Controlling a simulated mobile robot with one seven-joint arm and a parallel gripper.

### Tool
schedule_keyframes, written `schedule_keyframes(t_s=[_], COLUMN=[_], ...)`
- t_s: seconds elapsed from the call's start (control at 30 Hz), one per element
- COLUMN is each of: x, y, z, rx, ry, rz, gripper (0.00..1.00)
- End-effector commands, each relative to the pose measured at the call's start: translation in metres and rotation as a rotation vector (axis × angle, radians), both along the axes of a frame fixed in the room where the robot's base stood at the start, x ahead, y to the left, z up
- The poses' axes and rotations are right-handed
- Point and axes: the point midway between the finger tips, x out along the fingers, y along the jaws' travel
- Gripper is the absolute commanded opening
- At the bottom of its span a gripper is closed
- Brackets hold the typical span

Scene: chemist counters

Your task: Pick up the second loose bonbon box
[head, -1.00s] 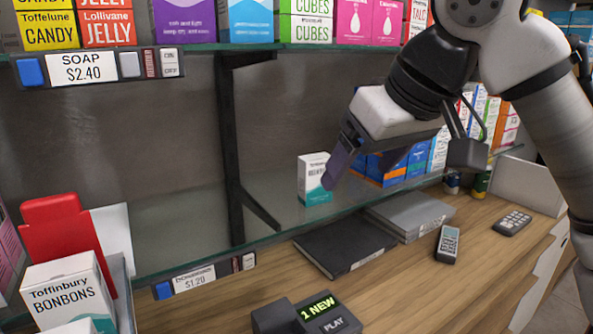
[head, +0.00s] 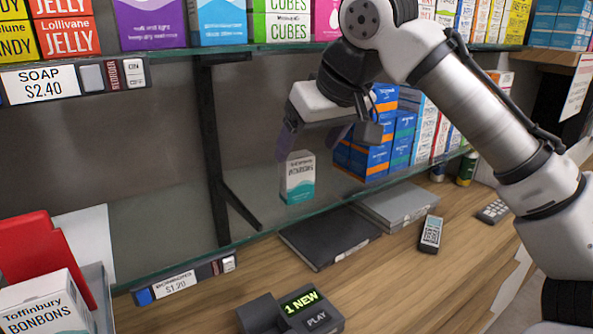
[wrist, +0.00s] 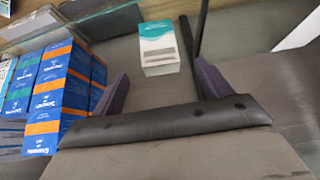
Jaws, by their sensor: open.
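A white and teal bonbon box (head: 298,178) stands upright on the lower glass shelf in the head view. It also shows in the wrist view (wrist: 158,48), ahead of the fingers and between their lines. My gripper (head: 312,142) is open and empty, above and around the level of the box top; the head view does not show clearly how near the fingers are. In the wrist view my gripper's two purple fingers (wrist: 158,82) are spread wide apart. Another Toffinbury bonbon box (head: 45,305) stands in a holder at the lower left.
Blue and orange boxes (head: 368,158) are stacked right of the bonbon box. A black shelf bracket (head: 211,150) stands to its left. The upper shelf (head: 270,47) is above my gripper. A black book (head: 325,238) and a small device (head: 305,310) lie on the counter below.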

Motion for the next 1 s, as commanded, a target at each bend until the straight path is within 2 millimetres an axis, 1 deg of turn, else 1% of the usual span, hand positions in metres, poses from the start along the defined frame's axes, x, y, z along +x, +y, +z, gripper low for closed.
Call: schedule_keyframes(t_s=[0.17, 0.3, 0.4, 0.5, 0.77, 1.0], x=[0.012, 0.023, 0.030, 0.033, 0.034, 0.034], y=[0.009, 0.015, 0.019, 0.022, 0.023, 0.023], z=[0.002, -0.021, -0.032, -0.040, -0.043, -0.042], rx=[-0.002, -0.003, -0.002, -0.001, 0.000, 0.001], ry=[0.000, 0.002, 0.000, 0.000, -0.001, -0.001], rz=[0.000, -0.001, -0.001, -0.001, -0.001, 0.000], gripper=[0.77, 0.77, 0.77, 0.77, 0.77, 0.46])
